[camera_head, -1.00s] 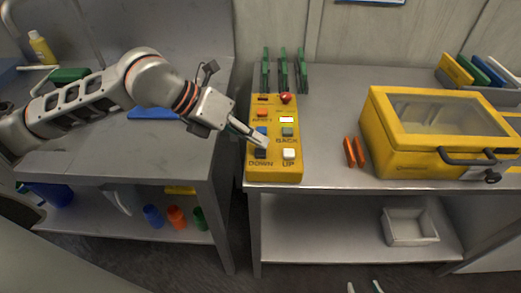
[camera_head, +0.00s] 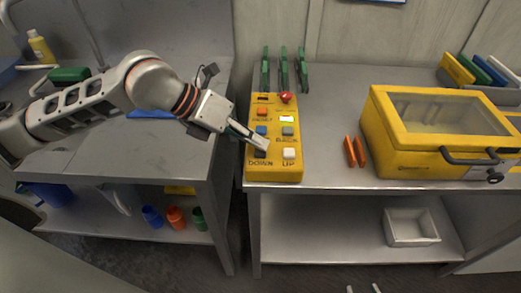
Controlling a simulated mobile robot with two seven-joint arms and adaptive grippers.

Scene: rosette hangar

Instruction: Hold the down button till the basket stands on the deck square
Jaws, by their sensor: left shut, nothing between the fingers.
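The yellow control box (camera_head: 273,172) lies on the steel bench. Its dark DOWN button (camera_head: 260,155) is at the lower left, beside the white UP button (camera_head: 289,153). My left gripper (camera_head: 264,146) is shut and empty, its tips at the upper edge of the DOWN button. I cannot tell whether they touch or press it. Two pale tips at the bottom edge appear to be my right gripper (camera_head: 363,289), spread apart; the rest is cut off. The basket and the deck square are not recognisable in this view.
A red knob (camera_head: 285,98) and other buttons are on the box. Green clips (camera_head: 283,70) stand behind it. Orange pieces (camera_head: 355,152) and a yellow windowed case (camera_head: 415,163) are to the right. A white tray (camera_head: 410,240) sits on the lower shelf.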

